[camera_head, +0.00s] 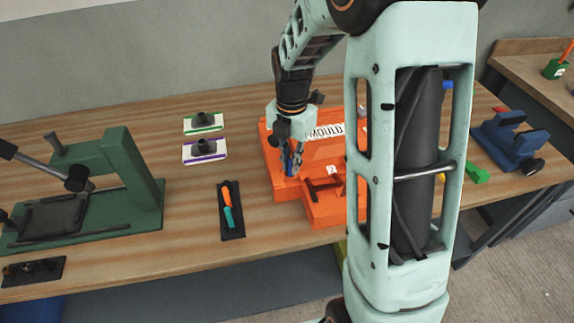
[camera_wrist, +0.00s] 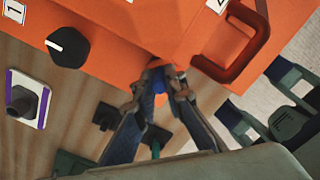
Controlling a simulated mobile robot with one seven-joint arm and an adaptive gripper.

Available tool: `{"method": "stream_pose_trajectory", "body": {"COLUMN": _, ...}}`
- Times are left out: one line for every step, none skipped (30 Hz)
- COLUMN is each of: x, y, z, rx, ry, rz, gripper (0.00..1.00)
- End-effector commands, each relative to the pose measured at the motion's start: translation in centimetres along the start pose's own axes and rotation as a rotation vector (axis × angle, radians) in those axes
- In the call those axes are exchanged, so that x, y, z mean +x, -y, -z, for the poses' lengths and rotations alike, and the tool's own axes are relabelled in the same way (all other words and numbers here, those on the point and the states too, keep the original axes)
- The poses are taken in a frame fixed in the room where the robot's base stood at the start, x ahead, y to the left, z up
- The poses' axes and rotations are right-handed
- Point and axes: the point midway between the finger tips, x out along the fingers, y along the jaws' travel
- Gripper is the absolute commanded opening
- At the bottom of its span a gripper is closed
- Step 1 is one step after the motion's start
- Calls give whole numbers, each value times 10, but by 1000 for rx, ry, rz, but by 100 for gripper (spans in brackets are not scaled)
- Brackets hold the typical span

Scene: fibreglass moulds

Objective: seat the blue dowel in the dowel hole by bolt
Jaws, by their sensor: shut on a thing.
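The orange mould (camera_head: 325,209) with a "MOULD" label lies on the wooden bench, and it fills the top of the wrist view (camera_wrist: 130,25). My gripper (camera_head: 291,166) is over the left part of the mould, pointing down. In the wrist view my gripper (camera_wrist: 159,80) is shut on the blue dowel (camera_wrist: 158,86), with a little blue showing between the fingertips. The dowel is close to the mould's orange surface near an edge. The fingers hide its lower end and any hole there, so I cannot tell whether it touches the mould.
A dark red handle (camera_wrist: 235,50) and a black knob (camera_wrist: 68,47) stand out near the gripper. A green press (camera_head: 145,170) stands at the left. A black tray (camera_head: 231,231) holds an orange and teal tool. A blue fixture (camera_head: 510,137) stands at the right.

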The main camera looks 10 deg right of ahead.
Motion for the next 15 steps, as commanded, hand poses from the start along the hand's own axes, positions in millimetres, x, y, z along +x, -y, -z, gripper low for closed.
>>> {"method": "stream_pose_trajectory", "body": {"x": 2, "y": 0, "z": 5, "rx": -2, "ry": -12, "rz": 5, "gripper": 0}}
{"method": "stream_pose_trajectory", "body": {"x": 2, "y": 0, "z": 6, "rx": -2, "ry": -12, "rz": 6, "gripper": 0}}
{"method": "stream_pose_trajectory", "body": {"x": 2, "y": 0, "z": 6, "rx": -2, "ry": -12, "rz": 6, "gripper": 0}}
{"method": "stream_pose_trajectory", "body": {"x": 2, "y": 0, "z": 6, "rx": -2, "ry": -13, "rz": 6, "gripper": 0}}
{"method": "stream_pose_trajectory", "body": {"x": 2, "y": 0, "z": 6, "rx": -2, "ry": -13, "rz": 6, "gripper": 13}}
{"method": "stream_pose_trajectory", "body": {"x": 1, "y": 0, "z": 6, "rx": -2, "ry": -12, "rz": 5, "gripper": 17}}
{"method": "stream_pose_trajectory", "body": {"x": 1, "y": 0, "z": 6, "rx": -2, "ry": -12, "rz": 5, "gripper": 20}}
{"method": "stream_pose_trajectory", "body": {"x": 1, "y": 0, "z": 5, "rx": -2, "ry": -11, "rz": 5, "gripper": 24}}
{"method": "stream_pose_trajectory", "body": {"x": 1, "y": 0, "z": 5, "rx": -2, "ry": -10, "rz": 4, "gripper": 28}}
{"method": "stream_pose_trajectory", "body": {"x": 1, "y": 0, "z": 4, "rx": -2, "ry": -10, "rz": 4, "gripper": 28}}
{"method": "stream_pose_trajectory", "body": {"x": 1, "y": 0, "z": 4, "rx": -2, "ry": -9, "rz": 4, "gripper": 28}}
{"method": "stream_pose_trajectory", "body": {"x": 1, "y": 0, "z": 4, "rx": -1, "ry": -8, "rz": 4, "gripper": 28}}
{"method": "stream_pose_trajectory", "body": {"x": 1, "y": 0, "z": 4, "rx": -1, "ry": -8, "rz": 3, "gripper": 28}}
{"method": "stream_pose_trajectory", "body": {"x": 0, "y": 0, "z": 4, "rx": -1, "ry": -7, "rz": 3, "gripper": 28}}
{"method": "stream_pose_trajectory", "body": {"x": 0, "y": 0, "z": 3, "rx": -1, "ry": -7, "rz": 3, "gripper": 28}}
